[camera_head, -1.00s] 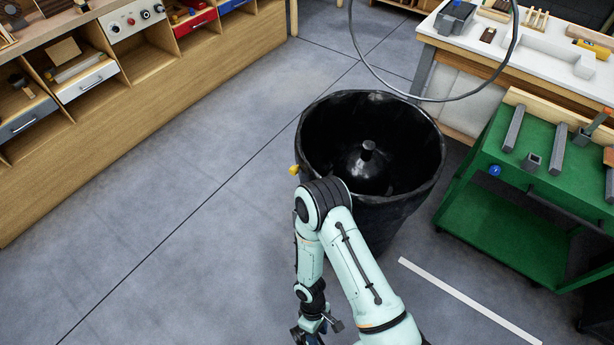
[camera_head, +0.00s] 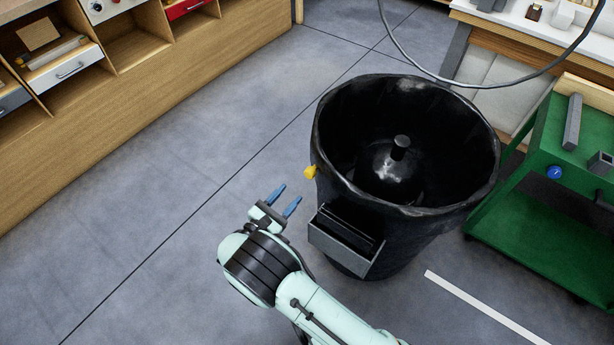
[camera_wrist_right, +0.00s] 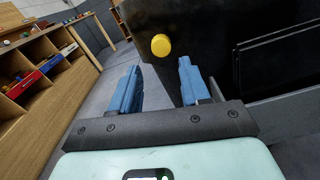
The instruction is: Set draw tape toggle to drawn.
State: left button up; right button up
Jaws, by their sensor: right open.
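The yellow knob (camera_head: 310,172), which looks like the draw tape toggle, sticks out from the left side of a big black bin (camera_head: 420,225). I cannot tell its setting. My right gripper (camera_head: 287,196) is open and empty, its blue fingers apart and pointing toward the knob, just short of it and lower left in the head view. In the right wrist view the knob (camera_wrist_right: 161,45) shows beyond and between the fingertips of the gripper (camera_wrist_right: 160,75), apart from them. My left gripper is out of view.
A grey open box (camera_head: 345,243) is fixed to the bin's front, close to my right gripper. A green cart (camera_head: 560,215) with a blue knob (camera_head: 554,172) stands at right. A wooden cabinet (camera_head: 190,70) lines the left. A grey hose (camera_head: 440,75) loops above. Floor between cabinet and bin is clear.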

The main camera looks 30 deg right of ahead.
aim_at(308, 175)
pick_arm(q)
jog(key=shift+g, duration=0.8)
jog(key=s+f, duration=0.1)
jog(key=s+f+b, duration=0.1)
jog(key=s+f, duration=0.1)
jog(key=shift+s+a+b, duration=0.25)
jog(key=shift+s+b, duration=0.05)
pick_arm(e)
jog(key=x, duration=0.9)
jog(key=shift+d, duration=0.2)
grip_shut()
jog(key=shift+a, duration=0.15)
